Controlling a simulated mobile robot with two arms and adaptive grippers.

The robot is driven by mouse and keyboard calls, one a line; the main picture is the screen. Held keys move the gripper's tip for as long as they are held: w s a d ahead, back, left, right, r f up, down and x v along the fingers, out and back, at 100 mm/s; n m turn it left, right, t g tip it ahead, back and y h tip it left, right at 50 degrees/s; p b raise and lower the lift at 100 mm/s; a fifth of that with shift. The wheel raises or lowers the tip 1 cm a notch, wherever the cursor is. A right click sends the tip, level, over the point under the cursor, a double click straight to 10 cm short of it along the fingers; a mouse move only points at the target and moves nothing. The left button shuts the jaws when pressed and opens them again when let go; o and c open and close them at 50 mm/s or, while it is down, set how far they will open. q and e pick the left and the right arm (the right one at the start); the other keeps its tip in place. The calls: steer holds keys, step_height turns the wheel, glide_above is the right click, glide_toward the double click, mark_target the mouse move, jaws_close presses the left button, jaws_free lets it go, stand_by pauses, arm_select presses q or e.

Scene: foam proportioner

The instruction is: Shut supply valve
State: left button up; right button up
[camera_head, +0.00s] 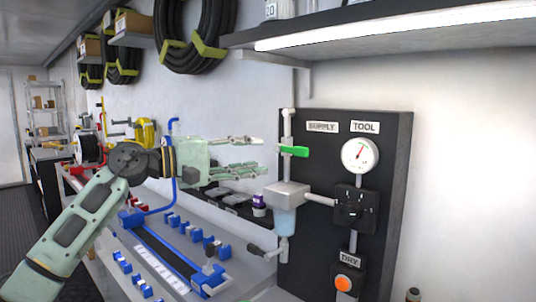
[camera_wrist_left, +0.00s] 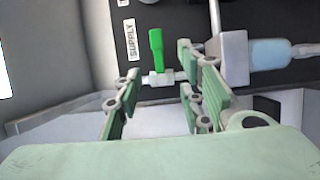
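The supply valve's green lever (camera_head: 294,151) sits on a pale vertical pipe (camera_head: 288,124) beside the SUPPLY label (camera_head: 322,127). The lever lies level, crosswise to the pipe. It also shows in the left wrist view as a green lever (camera_wrist_left: 157,48) beyond the fingers. My left gripper (camera_head: 262,154) is open and empty, just left of the lever, with its fingers one above the other and pointing at the pipe. In the wrist view the valve body (camera_wrist_left: 158,78) appears between the fingers. Contact cannot be told. My right gripper is not in view.
Below the valve is a pale filter block (camera_head: 287,194) with a bluish bowl. Right of it on the dark panel (camera_head: 394,150) are a gauge (camera_head: 360,155), a black regulator (camera_head: 355,208) and an orange button (camera_head: 343,284). A lit shelf (camera_head: 400,30) overhangs the panel.

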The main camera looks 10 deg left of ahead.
arm_select(q)
steer(key=shift+s+a, duration=0.25)
steer(key=shift+a, duration=0.1)
